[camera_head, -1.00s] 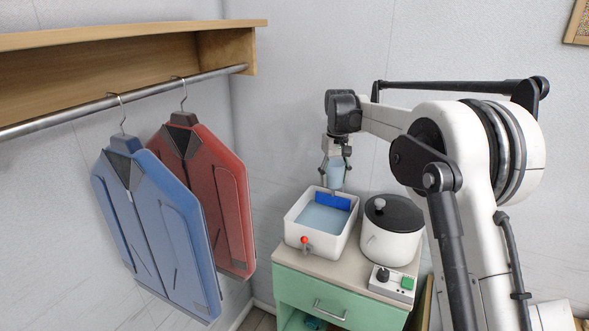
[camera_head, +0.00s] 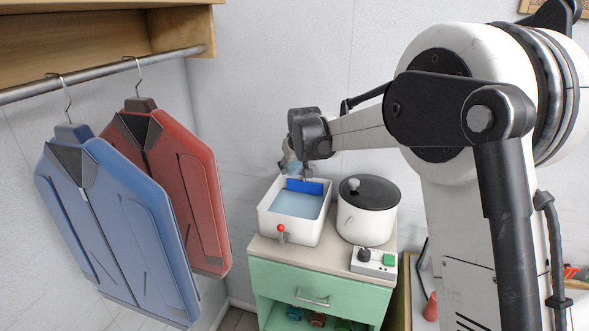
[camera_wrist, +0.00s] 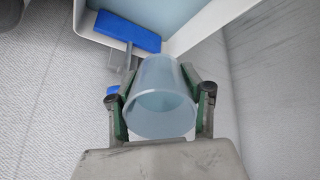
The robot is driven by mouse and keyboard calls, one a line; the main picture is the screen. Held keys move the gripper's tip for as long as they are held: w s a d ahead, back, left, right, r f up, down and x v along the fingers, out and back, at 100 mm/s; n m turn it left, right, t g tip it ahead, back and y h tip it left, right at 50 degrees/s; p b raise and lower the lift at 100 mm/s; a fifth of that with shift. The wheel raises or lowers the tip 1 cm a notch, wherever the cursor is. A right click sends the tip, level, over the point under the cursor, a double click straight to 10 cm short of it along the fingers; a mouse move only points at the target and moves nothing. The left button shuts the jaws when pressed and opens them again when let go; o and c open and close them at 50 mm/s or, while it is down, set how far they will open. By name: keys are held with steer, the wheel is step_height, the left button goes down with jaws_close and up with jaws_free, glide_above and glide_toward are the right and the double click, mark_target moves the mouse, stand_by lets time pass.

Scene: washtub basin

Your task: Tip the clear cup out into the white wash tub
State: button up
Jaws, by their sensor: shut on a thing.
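The clear, bluish cup (camera_wrist: 160,112) is held between the two fingers of my gripper (camera_wrist: 160,90), which is shut on it. In the wrist view its open mouth faces the camera; I cannot tell whether anything is in it. In the head view the cup (camera_head: 290,165) is partly hidden by my wrist and looks tilted, above the back edge of the white wash tub (camera_head: 276,224). The tub holds pale blue water (camera_head: 298,203). The tub's white rim (camera_wrist: 212,37) also shows at the top of the wrist view, beyond the cup.
Two jackets (camera_head: 115,220) hang at left.

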steer(key=t+b, duration=0.1)
steer(key=t, duration=0.1)
steer(key=w+f+t+y+b, duration=0.1)
steer(key=t+b, duration=0.1)
steer(key=f+t+b, duration=0.1)
steer(key=t+b, duration=0.1)
steer(key=shift+w+a+t+y, duration=0.25)
steer(key=shift+w+t+y, duration=0.15)
steer(key=t+b, duration=0.2)
steer(key=b, duration=0.2)
steer(key=shift+w+y, duration=0.1)
steer(key=shift+y, duration=0.2)
steer(key=shift+d+r+t, duration=0.15)
steer(key=shift+t, duration=0.25)
steer(key=shift+b, duration=0.4)
